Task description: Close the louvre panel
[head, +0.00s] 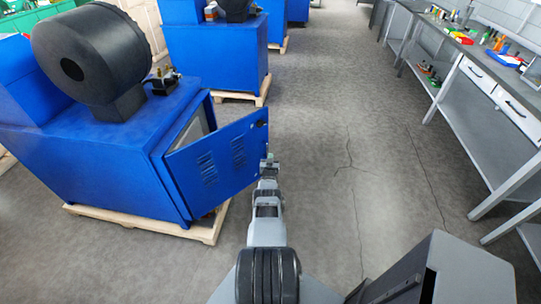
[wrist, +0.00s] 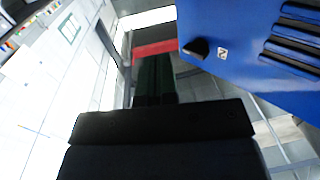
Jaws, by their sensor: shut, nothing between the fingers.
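The louvre panel (head: 222,160) is a blue hinged door with slotted vents on the front of the nearest blue crimper cabinet (head: 110,160). It stands ajar, with a gap into the cabinet behind it. My gripper (head: 268,163) is at the panel's free right edge in the head view, below its dark latch (head: 260,123); I cannot tell whether they touch. My gripper is shut and empty. In the wrist view the panel (wrist: 262,75) fills the upper right, with its black latch knob (wrist: 197,48) and vent slots showing.
The cabinet stands on a wooden pallet (head: 130,220). More blue machines (head: 215,55) stand in a row behind it. A grey workbench (head: 470,55) with drawers and tools runs along the right. The cracked grey floor (head: 370,170) between is clear.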

